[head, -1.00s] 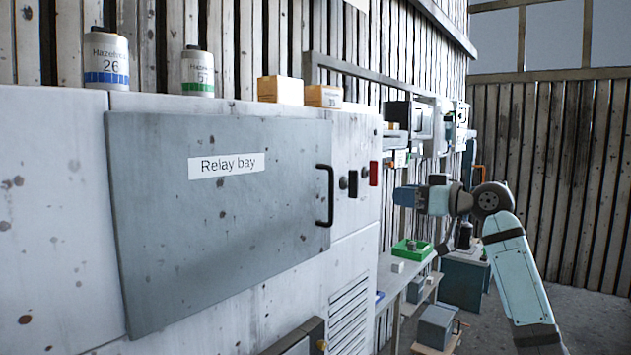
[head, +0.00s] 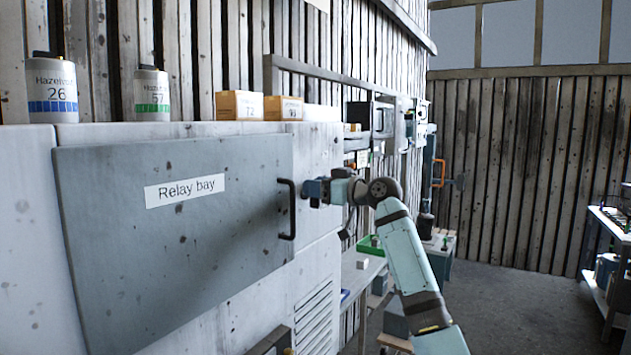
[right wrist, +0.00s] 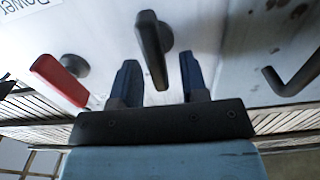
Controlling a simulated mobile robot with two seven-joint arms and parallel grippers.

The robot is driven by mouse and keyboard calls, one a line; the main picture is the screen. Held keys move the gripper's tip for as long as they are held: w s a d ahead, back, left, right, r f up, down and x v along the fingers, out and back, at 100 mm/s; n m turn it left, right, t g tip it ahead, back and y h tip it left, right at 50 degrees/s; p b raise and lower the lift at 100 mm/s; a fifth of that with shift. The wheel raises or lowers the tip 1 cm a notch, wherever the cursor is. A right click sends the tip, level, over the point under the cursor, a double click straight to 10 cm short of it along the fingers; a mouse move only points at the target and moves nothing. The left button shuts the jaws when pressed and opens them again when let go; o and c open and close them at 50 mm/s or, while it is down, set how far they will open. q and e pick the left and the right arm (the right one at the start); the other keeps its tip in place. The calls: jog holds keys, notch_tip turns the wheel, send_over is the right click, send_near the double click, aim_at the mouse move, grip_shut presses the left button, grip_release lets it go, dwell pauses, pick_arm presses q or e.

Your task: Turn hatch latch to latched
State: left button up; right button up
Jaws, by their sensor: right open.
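The grey hatch (head: 200,240) labelled "Relay bay" sits on the front of a pale cabinet, with a black bar handle (head: 288,210) at its right edge. A black latch (right wrist: 152,48) stands on the panel beside it; in the head view my gripper hides it. My right gripper (head: 308,190) is at the panel just right of the handle. In the right wrist view the gripper (right wrist: 158,82) is open, its two dark fingers on either side of the latch, with visible gaps. The handle also shows there (right wrist: 295,78). My left gripper is out of view.
A red lever (right wrist: 60,80) stands near the latch, close to one finger, by an upside-down "Power" label. Two canisters (head: 152,95) and two small boxes (head: 240,105) stand on the cabinet. A green tray (head: 370,246) lies on the bench behind my arm.

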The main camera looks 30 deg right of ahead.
jog(key=shift+w+a, duration=0.15)
jog(key=shift+w, duration=0.1)
jog(key=shift+s, duration=0.1)
jog(key=c, duration=0.7)
jog(key=shift+s, duration=0.1)
grip_shut()
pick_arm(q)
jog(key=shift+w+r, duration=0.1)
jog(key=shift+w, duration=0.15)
